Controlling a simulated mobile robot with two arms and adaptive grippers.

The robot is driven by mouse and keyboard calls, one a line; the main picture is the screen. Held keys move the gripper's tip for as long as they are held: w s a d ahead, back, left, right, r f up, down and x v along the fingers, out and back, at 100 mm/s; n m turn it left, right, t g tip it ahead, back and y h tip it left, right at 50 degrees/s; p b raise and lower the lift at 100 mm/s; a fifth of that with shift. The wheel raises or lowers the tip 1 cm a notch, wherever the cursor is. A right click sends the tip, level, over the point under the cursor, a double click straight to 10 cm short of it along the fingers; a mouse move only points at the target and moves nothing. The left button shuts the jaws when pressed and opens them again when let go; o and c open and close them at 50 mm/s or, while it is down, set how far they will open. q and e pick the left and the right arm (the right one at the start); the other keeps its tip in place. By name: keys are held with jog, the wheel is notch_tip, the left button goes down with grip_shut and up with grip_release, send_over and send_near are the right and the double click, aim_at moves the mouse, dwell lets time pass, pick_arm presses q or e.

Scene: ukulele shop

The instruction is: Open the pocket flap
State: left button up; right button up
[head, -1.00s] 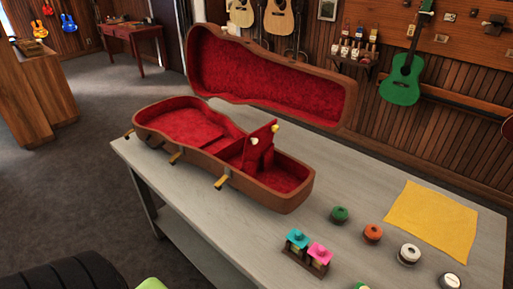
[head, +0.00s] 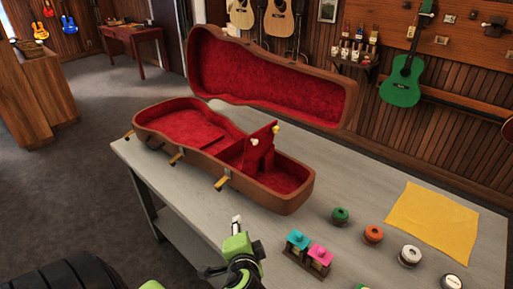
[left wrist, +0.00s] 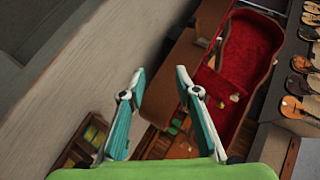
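A brown ukulele case (head: 270,203) with red plush lining lies on the grey table, its lid (head: 270,83) raised. Inside, a red pocket flap (head: 259,143) stands up steeply between the body part and the end compartment, with small pale knobs by it. My right gripper is not in view.
A green ukulele (head: 404,78) hangs on the back wall.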

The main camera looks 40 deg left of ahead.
pick_arm(q)
jog(key=w+a+r+m+t+y, duration=0.1)
jog(key=w+r+m+t+y, duration=0.2)
jog(key=w+r, duration=0.3)
jog(key=m+t, duration=0.3)
send_near(256, 143)
jog(key=shift+y, duration=0.4)
jog(key=p+x, duration=0.4)
jog(key=x, duration=0.3)
jog(key=shift+w+f, duration=0.15)
jog(key=shift+w, duration=0.2)
jog(key=shift+w+a, duration=0.3)
